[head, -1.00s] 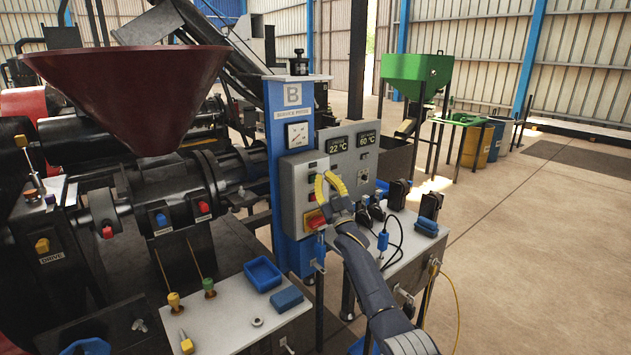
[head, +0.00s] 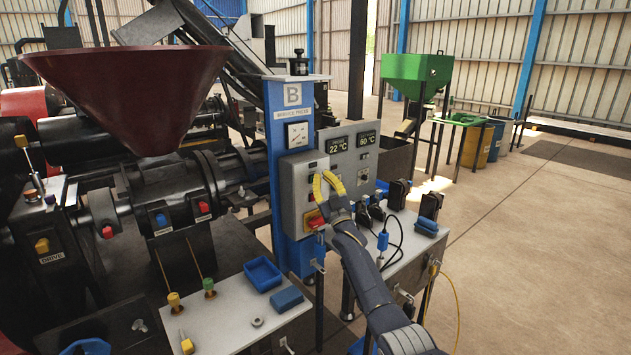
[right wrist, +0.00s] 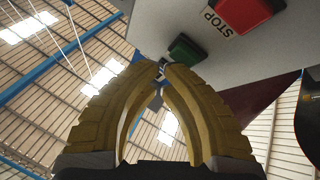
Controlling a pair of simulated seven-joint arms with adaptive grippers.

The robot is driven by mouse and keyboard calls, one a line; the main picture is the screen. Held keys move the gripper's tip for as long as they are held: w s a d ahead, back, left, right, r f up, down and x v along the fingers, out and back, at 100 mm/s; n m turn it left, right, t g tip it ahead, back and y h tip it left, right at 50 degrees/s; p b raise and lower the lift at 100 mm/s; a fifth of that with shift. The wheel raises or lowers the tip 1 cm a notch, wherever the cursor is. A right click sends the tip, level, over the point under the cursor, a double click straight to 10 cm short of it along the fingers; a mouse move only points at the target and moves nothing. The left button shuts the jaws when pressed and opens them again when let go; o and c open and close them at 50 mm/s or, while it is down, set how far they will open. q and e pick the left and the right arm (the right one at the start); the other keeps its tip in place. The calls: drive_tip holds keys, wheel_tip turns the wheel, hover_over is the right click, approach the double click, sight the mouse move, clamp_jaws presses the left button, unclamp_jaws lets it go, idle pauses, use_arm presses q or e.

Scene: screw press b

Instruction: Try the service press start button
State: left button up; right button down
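The service press column (head: 280,190) is blue with a "B" plate. It carries a grey control box (head: 293,190) with small buttons on its front. In the right wrist view a green button (right wrist: 186,50) and a red button (right wrist: 243,12) beside a "STOP" label sit on the box. My right gripper (head: 319,190) has yellow curved fingers and is in front of the box, partly hiding the buttons. In the right wrist view its fingertips (right wrist: 160,72) come together, empty, just left of the green button. I cannot tell whether they touch the box. My left gripper is not in view.
A panel with temperature displays (head: 352,148) stands right of the box. Below it is a bench with black plugs and a cable (head: 392,248). A blue tray (head: 263,274) and a blue block (head: 287,299) lie on the front table. The floor at right is open.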

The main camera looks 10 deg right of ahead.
drive_tip(key=shift+w+a, duration=0.2)
drive_tip(key=shift+w, duration=0.25)
idle(0.5)
drive_tip(key=shift+s, duration=0.1)
drive_tip(key=shift+s+d, duration=0.35)
drive_tip(key=shift+s, duration=0.35)
idle(0.3)
drive_tip(key=shift+s+d, duration=0.35)
drive_tip(key=shift+s, duration=0.4)
drive_tip(key=shift+s+d, duration=0.35)
drive_tip(key=shift+s, duration=0.45)
drive_tip(key=shift+s+d, duration=0.35)
drive_tip(key=shift+s, duration=0.4)
idle(0.8)
